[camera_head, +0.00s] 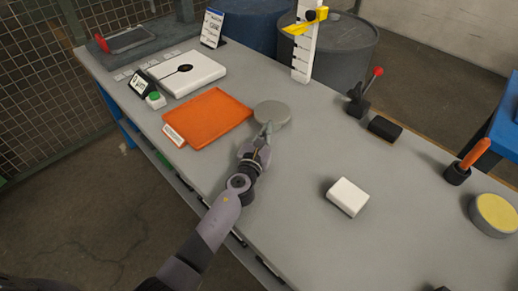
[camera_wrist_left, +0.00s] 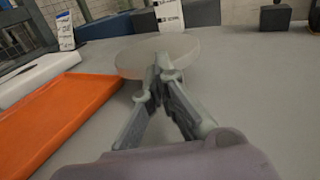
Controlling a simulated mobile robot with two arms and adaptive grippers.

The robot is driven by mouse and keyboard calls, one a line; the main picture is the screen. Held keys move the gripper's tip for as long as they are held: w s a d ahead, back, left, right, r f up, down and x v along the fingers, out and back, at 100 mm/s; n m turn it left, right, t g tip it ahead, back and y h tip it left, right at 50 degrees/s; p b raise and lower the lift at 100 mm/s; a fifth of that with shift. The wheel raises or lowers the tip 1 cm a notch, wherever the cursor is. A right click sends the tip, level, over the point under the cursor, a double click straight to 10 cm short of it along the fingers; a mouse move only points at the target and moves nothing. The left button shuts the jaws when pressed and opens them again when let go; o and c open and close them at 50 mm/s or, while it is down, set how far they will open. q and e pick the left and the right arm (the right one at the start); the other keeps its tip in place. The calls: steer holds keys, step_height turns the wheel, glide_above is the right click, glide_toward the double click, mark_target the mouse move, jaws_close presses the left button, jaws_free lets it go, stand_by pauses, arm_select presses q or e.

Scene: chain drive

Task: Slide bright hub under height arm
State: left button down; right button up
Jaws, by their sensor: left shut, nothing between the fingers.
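The bright hub, a pale grey round disc (camera_head: 272,112), lies flat on the workbench right of the orange tray. It also shows in the left wrist view (camera_wrist_left: 185,52). My left gripper (camera_head: 267,129) is shut and empty, its fingertips at the near edge of the disc. In the left wrist view the closed fingertips (camera_wrist_left: 160,62) overlap the disc's near edge; I cannot tell if they touch it. The height arm is a yellow pointer (camera_head: 305,22) on a white upright scale (camera_head: 303,50) at the bench's far edge, beyond the disc. My right gripper is not in view.
An orange tray (camera_head: 241,121) lies left of the disc. A white scale (camera_head: 187,72) and a green button (camera_head: 155,97) are further left. A white block (camera_head: 347,197), a black block (camera_head: 385,128) and a red-knobbed lever (camera_head: 376,72) stand to the right. Bench between disc and upright is clear.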

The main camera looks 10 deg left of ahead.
mark_target(275, 109)
arm_select(q)
steer(key=w+b, duration=0.1)
steer(key=w, duration=0.2)
steer(key=w+b, duration=0.1)
steer(key=w, duration=0.2)
steer(key=w+d+b, duration=0.1)
steer(key=w, duration=0.2)
steer(key=shift+f+b, duration=0.2)
steer(key=shift+b, duration=0.15)
steer(key=shift+w+r, duration=0.1)
steer(key=shift+w, duration=0.3)
